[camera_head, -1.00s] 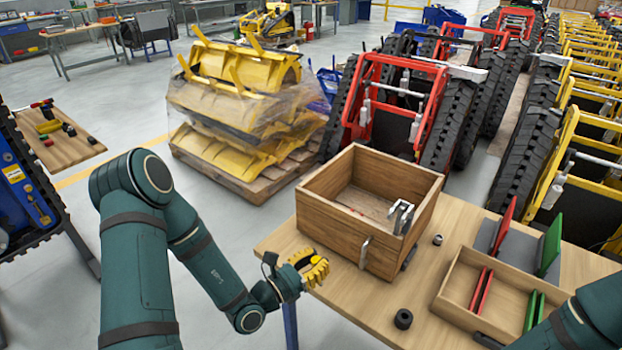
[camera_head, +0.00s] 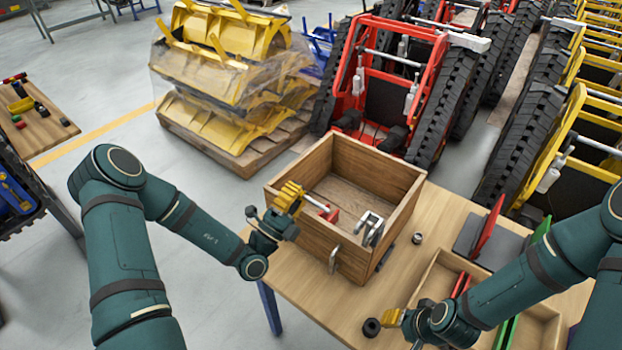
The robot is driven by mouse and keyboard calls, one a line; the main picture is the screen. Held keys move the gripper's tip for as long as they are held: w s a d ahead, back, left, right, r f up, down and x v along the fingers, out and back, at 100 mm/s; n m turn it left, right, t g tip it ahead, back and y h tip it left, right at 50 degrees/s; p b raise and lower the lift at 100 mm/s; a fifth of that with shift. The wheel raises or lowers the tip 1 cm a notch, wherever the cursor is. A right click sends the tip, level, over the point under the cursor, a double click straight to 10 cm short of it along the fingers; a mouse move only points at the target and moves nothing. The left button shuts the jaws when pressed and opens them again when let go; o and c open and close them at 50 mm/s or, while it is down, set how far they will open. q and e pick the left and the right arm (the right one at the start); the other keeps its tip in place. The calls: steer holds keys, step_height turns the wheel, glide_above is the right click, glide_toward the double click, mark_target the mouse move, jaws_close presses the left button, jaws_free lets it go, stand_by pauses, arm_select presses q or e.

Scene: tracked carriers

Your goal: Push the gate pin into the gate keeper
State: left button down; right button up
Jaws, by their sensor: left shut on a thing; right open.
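My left gripper (camera_head: 288,198), with yellow fingers, is at the top of the wooden box's front left wall. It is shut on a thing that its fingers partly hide. A silver rod with a red end (camera_head: 332,214) reaches from its fingertips into the box; it looks like the gate pin. A silver forked bracket (camera_head: 371,228) near the box's front corner looks like the gate keeper. The rod's red end is left of the bracket, and a gap shows between them. My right gripper (camera_head: 392,318) is open over the table's front, beside a black ring (camera_head: 371,327).
The wooden box (camera_head: 400,165) stands on the wooden table (camera_head: 290,270). A silver loop (camera_head: 334,258) is on its front wall. A small dark ring (camera_head: 417,238) lies to its right. A divided tray (camera_head: 425,285) with red and green plates is partly behind my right arm.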

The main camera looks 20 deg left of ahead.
mark_target(326, 208)
arm_select(q)
steer(key=shift+w+d, duration=0.1)
steer(key=shift+w, duration=0.1)
arm_select(e)
steer(key=shift+w, duration=0.15)
arm_select(q)
steer(key=shift+s, duration=0.25)
arm_select(e)
steer(key=shift+s, duration=0.2)
arm_select(q)
steer(key=shift+w+p, duration=0.1)
steer(key=shift+p, duration=0.2)
arm_select(e)
steer(key=shift+r, duration=0.35)
arm_select(q)
steer(key=shift+s+d+p, duration=0.15)
steer(key=shift+s+d, duration=0.2)
steer(key=shift+d, duration=0.55)
steer(key=shift+s+d+p, duration=0.2)
steer(key=shift+s+d, duration=0.1)
steer(key=shift+d, duration=0.55)
steer(key=shift+s+d+p, duration=0.15)
steer(key=shift+s+d, duration=0.2)
steer(key=shift+d, duration=0.55)
arm_select(e)
steer(key=shift+r, duration=0.55)
